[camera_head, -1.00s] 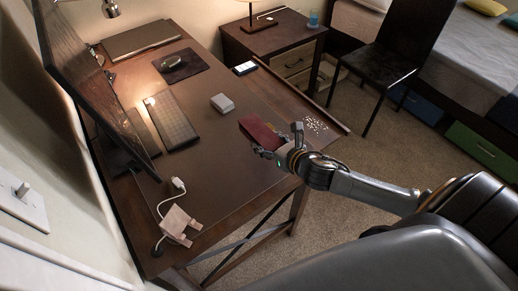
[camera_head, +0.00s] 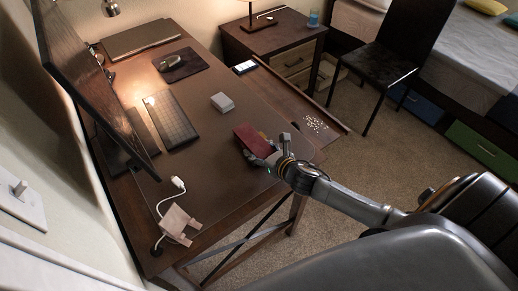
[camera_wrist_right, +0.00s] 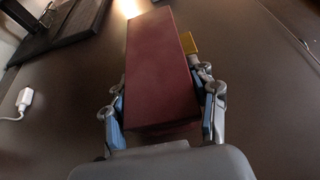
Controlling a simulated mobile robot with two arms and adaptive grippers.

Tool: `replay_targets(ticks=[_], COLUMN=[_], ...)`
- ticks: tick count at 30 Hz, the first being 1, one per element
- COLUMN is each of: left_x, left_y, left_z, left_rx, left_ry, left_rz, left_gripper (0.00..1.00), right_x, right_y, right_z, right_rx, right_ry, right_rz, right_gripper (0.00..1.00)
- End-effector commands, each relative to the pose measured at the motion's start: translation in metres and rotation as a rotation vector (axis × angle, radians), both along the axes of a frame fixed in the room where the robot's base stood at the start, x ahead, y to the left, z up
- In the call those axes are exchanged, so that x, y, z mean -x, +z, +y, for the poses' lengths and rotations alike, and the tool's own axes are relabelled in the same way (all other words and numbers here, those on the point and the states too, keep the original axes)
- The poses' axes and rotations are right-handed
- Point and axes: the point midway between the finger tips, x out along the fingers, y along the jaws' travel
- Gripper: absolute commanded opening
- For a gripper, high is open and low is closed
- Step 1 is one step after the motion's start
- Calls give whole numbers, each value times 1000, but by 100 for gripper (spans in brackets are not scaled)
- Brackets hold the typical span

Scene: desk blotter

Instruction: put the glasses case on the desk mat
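The glasses case, a dark red box (camera_head: 253,139), is held in my right gripper (camera_head: 270,156) over the near right part of the desk. In the right wrist view the case (camera_wrist_right: 160,70) fills the middle, its near end between the two blue-padded fingers of my right gripper (camera_wrist_right: 165,125), which are shut on its sides. The desk mat (camera_head: 210,160) is a large brown sheet on the desk. The case appears over the mat; whether it touches it I cannot tell. My left gripper is not in view.
A white box (camera_head: 222,102) and a keyboard (camera_head: 171,119) lie beyond the case. A small yellow thing (camera_wrist_right: 189,42) shows beside it. A white plug (camera_head: 178,182) and a pinkish stand (camera_head: 178,224) are at the near left. The mat's near middle is clear.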

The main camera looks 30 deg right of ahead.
Motion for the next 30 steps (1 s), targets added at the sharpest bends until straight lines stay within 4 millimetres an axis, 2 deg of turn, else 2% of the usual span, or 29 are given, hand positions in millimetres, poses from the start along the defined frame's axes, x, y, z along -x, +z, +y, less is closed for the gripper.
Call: replay_targets(ticks=[1, 3, 15, 20, 30], left_x=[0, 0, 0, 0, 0], left_y=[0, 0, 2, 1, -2], left_z=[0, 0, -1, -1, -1], left_rx=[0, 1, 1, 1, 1], left_ry=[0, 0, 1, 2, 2], left_rz=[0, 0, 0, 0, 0], left_gripper=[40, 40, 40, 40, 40], right_x=[0, 0, 3, 25, 86], right_y=[0, 0, 4, 11, 37], right_z=[0, 0, -1, -4, -12], right_rx=[0, 0, 0, 1, 1], right_ry=[0, 0, 0, 2, 1], right_rz=[0, 0, 2, 3, 4], right_gripper=[70, 80, 80, 80, 80])
